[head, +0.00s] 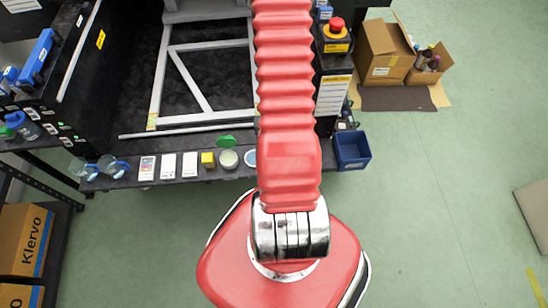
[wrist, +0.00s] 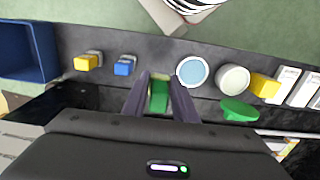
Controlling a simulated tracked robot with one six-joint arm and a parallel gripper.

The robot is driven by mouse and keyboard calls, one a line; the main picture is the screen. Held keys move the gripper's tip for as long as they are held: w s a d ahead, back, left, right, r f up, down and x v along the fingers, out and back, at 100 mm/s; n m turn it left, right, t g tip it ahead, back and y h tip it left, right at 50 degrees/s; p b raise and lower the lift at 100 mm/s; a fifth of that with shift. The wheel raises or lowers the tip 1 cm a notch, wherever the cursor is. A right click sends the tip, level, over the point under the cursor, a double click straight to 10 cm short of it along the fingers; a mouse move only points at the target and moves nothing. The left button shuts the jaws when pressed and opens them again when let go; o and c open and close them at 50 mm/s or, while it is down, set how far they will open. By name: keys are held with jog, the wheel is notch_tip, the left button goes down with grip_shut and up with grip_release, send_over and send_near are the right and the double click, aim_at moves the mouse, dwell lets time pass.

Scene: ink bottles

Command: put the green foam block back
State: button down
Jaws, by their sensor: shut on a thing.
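In the wrist view my gripper (wrist: 159,90) is shut on the green foam block (wrist: 159,97), which sits between its two dark fingers over the dark bench. A pale patch shows at the far end of the block. I cannot tell whether the block touches the bench. A blue block (wrist: 123,67) and a yellow block (wrist: 84,63), each against a small grey piece, lie to the left of the fingers. In the head view my red arm hides the gripper and the green block.
Right of the fingers are a round blue-topped dish (wrist: 192,71), a pale round jar (wrist: 232,79), a green lid (wrist: 239,109), a yellow cube (wrist: 264,86) and white cards (wrist: 285,84). A blue bin (head: 351,150) stands at the bench's end. Open green floor lies in front.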

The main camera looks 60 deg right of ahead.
jog(key=shift+f, duration=2.95)
jog(key=shift+f, duration=2.05)
jog(key=c, duration=1.4)
grip_release()
jog(key=shift+f, duration=0.1)
jog(key=shift+c, duration=0.2)
jog(key=shift+r, duration=6.1)
